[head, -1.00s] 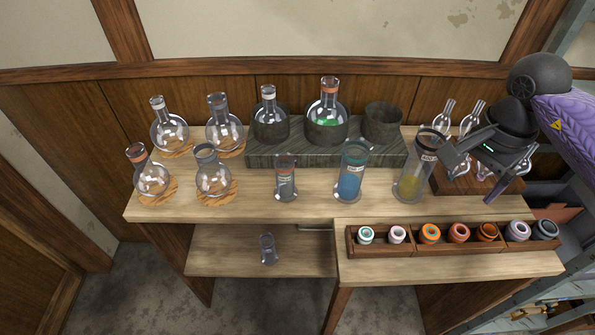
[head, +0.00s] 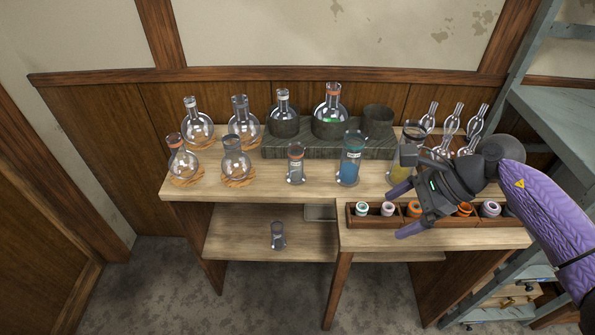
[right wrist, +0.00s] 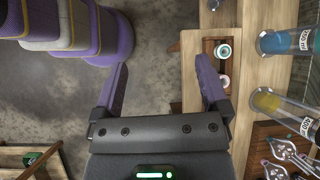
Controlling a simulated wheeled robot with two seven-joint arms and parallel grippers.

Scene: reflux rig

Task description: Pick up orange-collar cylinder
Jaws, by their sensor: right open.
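A small clear cylinder (head: 295,166) with an orange-red band near its top stands upright on the table, left of the cylinder of blue liquid (head: 349,170). A cylinder with yellow liquid (head: 402,163) stands further right, partly hidden by my right arm; it also shows in the right wrist view (right wrist: 283,107). My right gripper (head: 405,209) is open and empty above the collar tray, right of and nearer than the small cylinder. Its fingers (right wrist: 163,82) point over the tray's left end and floor in the wrist view. My left gripper is not in view.
The wooden tray (head: 352,222) holds several coloured collars, partly hidden by my gripper. Round flasks (head: 197,128) stand at the left, and a stone block (head: 300,150) carries more behind. Another small cylinder (head: 278,236) stands on the lower shelf.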

